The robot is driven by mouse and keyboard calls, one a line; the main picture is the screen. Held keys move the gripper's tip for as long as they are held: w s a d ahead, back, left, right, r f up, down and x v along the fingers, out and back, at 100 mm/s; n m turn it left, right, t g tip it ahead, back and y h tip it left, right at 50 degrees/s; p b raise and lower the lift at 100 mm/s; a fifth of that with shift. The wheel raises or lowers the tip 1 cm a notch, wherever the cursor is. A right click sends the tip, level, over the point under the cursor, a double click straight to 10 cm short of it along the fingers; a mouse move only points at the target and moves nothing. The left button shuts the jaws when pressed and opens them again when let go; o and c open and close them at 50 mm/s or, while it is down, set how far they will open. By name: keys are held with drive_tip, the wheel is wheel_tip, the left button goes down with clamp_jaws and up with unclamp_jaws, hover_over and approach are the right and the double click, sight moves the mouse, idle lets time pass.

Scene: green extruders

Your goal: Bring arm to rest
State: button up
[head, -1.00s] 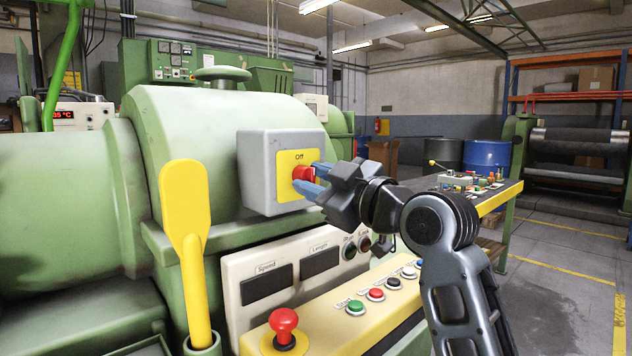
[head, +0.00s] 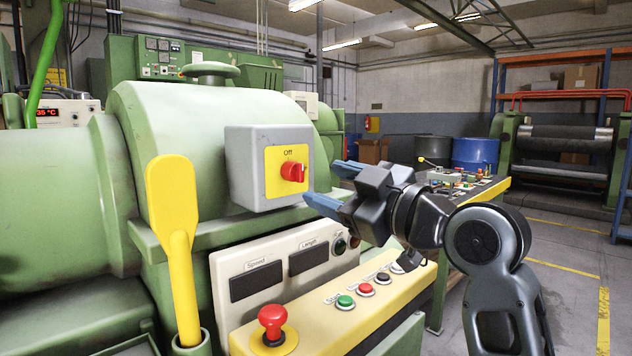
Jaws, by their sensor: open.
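My gripper (head: 336,186) is open and empty, with its two blue-grey fingers apart and pointing left. It is to the right of the grey switch box (head: 240,170), clear of it. The box has a yellow plate marked "Off" at its top and a red rotary knob (head: 293,172). The knob is in plain view, and a gap separates it from the fingertips. My arm reaches up from the lower right, bent at the elbow.
Below are a red mushroom button (head: 271,318) and a yellow panel of buttons (head: 330,318). A cluttered control table (head: 500,187) stands behind my arm. Open floor lies at right.

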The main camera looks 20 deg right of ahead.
drive_tip(key=shift+s+d, duration=0.2)
drive_tip(key=shift+s, duration=0.4)
drive_tip(key=s+a+f+m+g+h+p, duration=0.1)
drive_tip(key=s+f+m+h+p, duration=0.15)
drive_tip(key=s+f+m, duration=0.6)
drive_tip(key=s+a+f+m+h+p, duration=0.1)
drive_tip(key=s+f+h+p, duration=0.15)
drive_tip(key=s+f, duration=0.7)
drive_tip(key=s+f+g+p, duration=0.1)
drive_tip(key=s+f, duration=0.1)
drive_tip(key=s, duration=1)
drive_tip(key=s+f+m+g+p, duration=0.1)
drive_tip(key=s+f+p, duration=0.1)
drive_tip(key=s, duration=1)
drive_tip(key=shift+s+a+f+h, duration=0.2)
drive_tip(key=shift+s+a+h, duration=0.05)
drive_tip(key=shift+a+h, duration=0.15)
drive_tip(key=shift+c, duration=0.3)
